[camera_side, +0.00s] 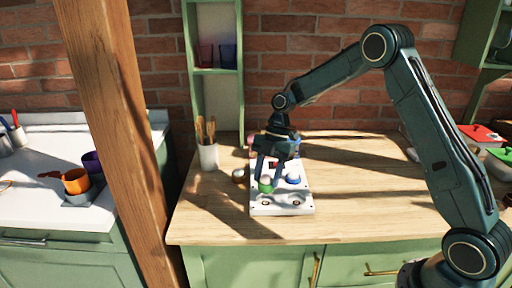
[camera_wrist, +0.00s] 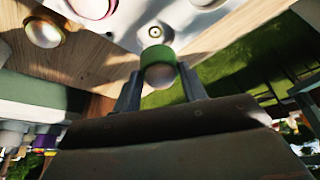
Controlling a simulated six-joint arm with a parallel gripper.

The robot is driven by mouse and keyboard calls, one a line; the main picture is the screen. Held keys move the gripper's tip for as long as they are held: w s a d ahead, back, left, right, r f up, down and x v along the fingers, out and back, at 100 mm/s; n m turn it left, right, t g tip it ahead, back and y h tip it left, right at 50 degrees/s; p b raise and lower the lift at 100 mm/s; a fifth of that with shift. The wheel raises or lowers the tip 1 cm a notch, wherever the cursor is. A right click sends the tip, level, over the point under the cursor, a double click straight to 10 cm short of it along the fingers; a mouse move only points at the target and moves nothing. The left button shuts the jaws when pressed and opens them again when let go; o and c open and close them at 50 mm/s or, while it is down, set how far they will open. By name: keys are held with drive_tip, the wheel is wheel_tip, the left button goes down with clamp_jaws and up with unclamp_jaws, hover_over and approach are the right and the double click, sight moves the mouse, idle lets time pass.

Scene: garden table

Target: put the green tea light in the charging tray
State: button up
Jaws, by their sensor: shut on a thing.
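The green tea light (camera_side: 266,184) has a pale dome and a green rim. My gripper (camera_side: 268,180) is shut on it, and in the wrist view the light (camera_wrist: 160,62) sits between both fingers (camera_wrist: 161,86). It is over the left part of the white charging tray (camera_side: 281,210); whether it touches the tray is unclear. The tray also shows in the wrist view (camera_wrist: 185,22), with an empty round socket just beyond the green light. Two front sockets are bare in the side view. A blue tea light (camera_side: 293,179) sits in the tray at right. My gripper hides the tray's back part.
An orange-brown tea light (camera_side: 238,175) lies on the wooden table just left of the tray. A pink-rimmed one (camera_wrist: 92,7) shows in the wrist view. A cup of wooden utensils (camera_side: 208,155) stands at the back left. The table right of the tray is clear.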

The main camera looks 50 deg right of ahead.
sight(267, 189)
drive_tip(key=shift+f, duration=0.35)
drive_tip(key=shift+f, duration=0.1)
drive_tip(key=shift+f, duration=2.05)
drive_tip(key=shift+f, duration=0.15)
drive_tip(key=o, duration=1)
drive_tip(key=shift+c, duration=0.2)
drive_tip(key=v, duration=1.2)
drive_tip(key=shift+r, duration=0.2)
